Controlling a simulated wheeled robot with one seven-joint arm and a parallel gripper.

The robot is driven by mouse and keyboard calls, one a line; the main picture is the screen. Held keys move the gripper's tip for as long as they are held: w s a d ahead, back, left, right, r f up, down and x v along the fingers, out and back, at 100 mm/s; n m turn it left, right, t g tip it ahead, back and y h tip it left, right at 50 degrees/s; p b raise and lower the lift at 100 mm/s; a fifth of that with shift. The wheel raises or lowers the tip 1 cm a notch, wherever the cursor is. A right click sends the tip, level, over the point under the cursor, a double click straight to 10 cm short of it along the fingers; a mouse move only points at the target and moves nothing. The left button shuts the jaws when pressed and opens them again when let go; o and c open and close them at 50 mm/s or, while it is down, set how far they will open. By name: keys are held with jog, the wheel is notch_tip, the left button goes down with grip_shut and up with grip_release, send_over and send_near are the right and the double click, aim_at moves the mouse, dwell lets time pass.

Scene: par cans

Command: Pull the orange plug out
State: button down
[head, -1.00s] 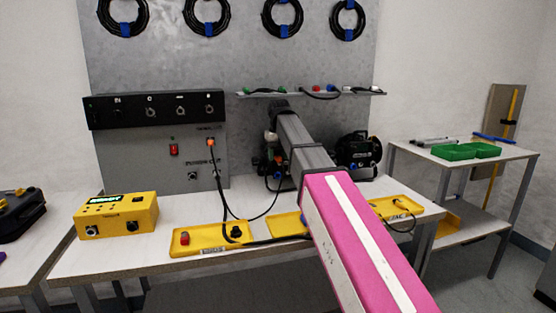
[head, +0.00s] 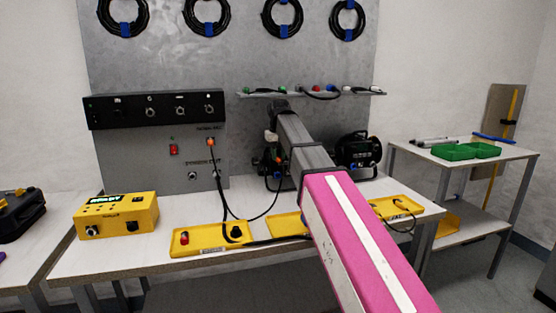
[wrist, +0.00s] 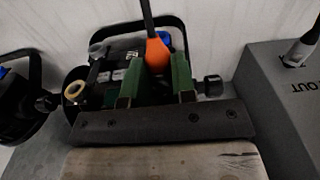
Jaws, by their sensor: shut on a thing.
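The orange plug (wrist: 157,52), with a black cable rising from its top, sits between the green fingers of my gripper (wrist: 157,84) in the wrist view. The gripper is shut on it. Its lower end is hidden, so I cannot tell whether it is seated in a socket. Behind the fingers is a black par can (wrist: 120,60) with its yoke. In the head view my arm mostly hides the gripper, and a small orange spot (head: 278,159) shows beside it. Another orange plug (head: 211,142) with a black cable is on the grey panel.
A second par can (head: 358,152) stands to the right. Yellow trays (head: 210,238) and a yellow box (head: 117,214) with a lit display lie along the bench front. In the wrist view, a grey box (wrist: 280,95) marked OUT is at the right. Cables cross the bench.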

jog(key=shift+s+d, duration=0.2)
jog(key=shift+s, duration=0.55)
jog(key=shift+s+d, duration=0.2)
jog(key=shift+s, duration=0.5)
jog(key=shift+s+d, duration=0.2)
jog(key=shift+s, duration=0.55)
dwell(0.5)
send_near(212, 239)
jog(key=shift+a+f, duration=0.1)
jog(key=shift+f, duration=3.15)
dwell(0.3)
jog(key=c, duration=0.9)
grip_release()
jog(key=shift+w, duration=0.1)
